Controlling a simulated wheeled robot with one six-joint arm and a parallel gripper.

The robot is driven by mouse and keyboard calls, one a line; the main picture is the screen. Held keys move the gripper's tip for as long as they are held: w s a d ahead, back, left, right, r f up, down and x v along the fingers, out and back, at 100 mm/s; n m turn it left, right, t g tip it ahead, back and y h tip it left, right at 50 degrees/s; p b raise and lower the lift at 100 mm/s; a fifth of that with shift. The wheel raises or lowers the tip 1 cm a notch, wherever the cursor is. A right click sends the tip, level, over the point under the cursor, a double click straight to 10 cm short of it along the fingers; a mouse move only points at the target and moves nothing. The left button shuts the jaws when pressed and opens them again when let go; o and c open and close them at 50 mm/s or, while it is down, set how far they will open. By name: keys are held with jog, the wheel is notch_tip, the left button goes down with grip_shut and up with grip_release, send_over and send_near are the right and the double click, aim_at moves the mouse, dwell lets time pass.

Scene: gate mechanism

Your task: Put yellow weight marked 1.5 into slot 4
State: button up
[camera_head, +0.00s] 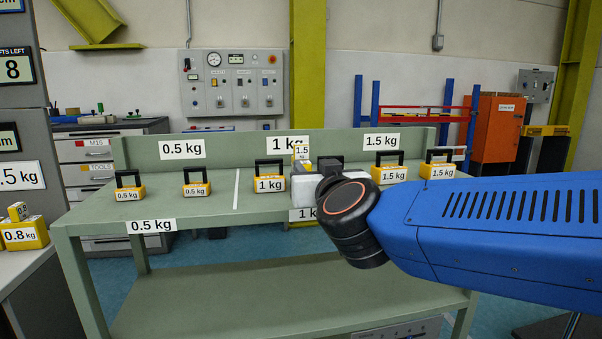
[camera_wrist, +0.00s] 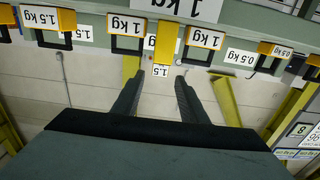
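A yellow weight marked 1.5 (camera_head: 302,152) shows above the green bench, beside the 1 kg weight, partly hidden by my arm's end. In the wrist view, which is upside down, the yellow block with a 1.5 label (camera_wrist: 167,45) is just ahead of my gripper (camera_wrist: 158,76). The two dark fingers are spread, with visible gaps on both sides of the block. In the head view, my fingers are mostly hidden behind my wrist. No marking for slot 4 is legible.
The green bench (camera_head: 215,206) carries black-handled weights: two 0.5 kg (camera_head: 130,186) at left, a 1 kg (camera_head: 270,178) near the middle and two 1.5 kg (camera_head: 437,165) at right. A second 1 kg (camera_wrist: 205,38) shows in the wrist view. A 0.8 kg weight (camera_head: 25,234) stands far left.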

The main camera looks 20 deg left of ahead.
aim_at(302, 155)
jog(key=x, duration=0.6)
jog(key=shift+w+a, duration=0.2)
jog(key=shift+w, duration=0.1)
jog(key=shift+x, duration=2.7)
jog(key=shift+s+a, duration=0.1)
jog(key=shift+a, duration=0.05)
jog(key=shift+c, duration=0.6)
grip_shut()
jog(key=shift+r, duration=0.1)
